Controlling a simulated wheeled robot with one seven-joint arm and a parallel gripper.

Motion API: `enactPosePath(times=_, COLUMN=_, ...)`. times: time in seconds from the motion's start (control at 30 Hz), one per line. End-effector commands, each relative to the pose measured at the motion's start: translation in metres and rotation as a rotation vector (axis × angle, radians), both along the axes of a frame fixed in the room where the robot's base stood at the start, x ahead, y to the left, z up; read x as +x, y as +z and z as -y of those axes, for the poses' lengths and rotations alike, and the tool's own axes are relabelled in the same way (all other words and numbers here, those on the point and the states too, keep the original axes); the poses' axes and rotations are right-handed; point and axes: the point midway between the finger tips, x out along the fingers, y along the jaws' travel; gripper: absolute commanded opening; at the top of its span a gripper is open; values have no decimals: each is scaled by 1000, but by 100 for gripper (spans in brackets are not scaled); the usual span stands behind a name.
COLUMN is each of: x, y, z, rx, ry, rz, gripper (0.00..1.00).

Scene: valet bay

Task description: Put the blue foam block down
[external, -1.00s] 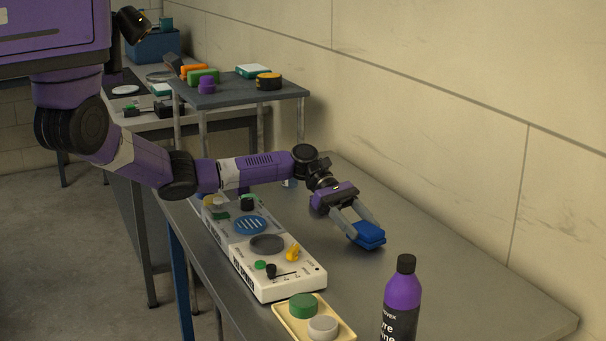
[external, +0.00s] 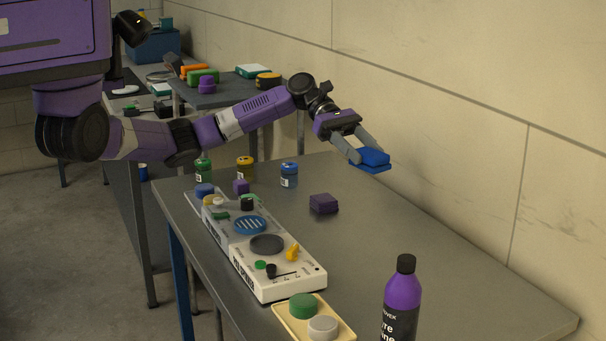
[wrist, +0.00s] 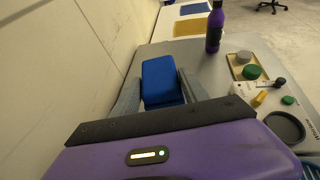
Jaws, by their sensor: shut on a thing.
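The blue foam block (external: 371,159) is held between the fingers of my gripper (external: 360,150), well above the metal table (external: 400,235) near the wall. In the wrist view the blue block (wrist: 161,80) sits between my two grey fingers, with my gripper (wrist: 160,100) shut on it. Nothing touches the block from below in the external view. The side of the block against the far finger is hidden.
A white panel (external: 312,282) with knobs runs along the table's left edge. A purple block (external: 323,204), several small jars, a yellow tray (external: 338,332) and a purple bottle (external: 401,295) stand on the table. The table's right part is clear.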

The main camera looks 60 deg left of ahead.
Motion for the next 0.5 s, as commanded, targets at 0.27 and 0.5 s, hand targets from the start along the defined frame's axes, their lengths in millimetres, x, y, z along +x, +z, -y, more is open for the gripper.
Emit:
enactPosePath(times=0.27, x=-9, y=11, z=44, rx=-19, ry=-66, rz=-18, gripper=12)
enactPosePath(times=0.5, x=-26, y=2, z=152, rx=14, ry=-105, rz=-22, gripper=12)
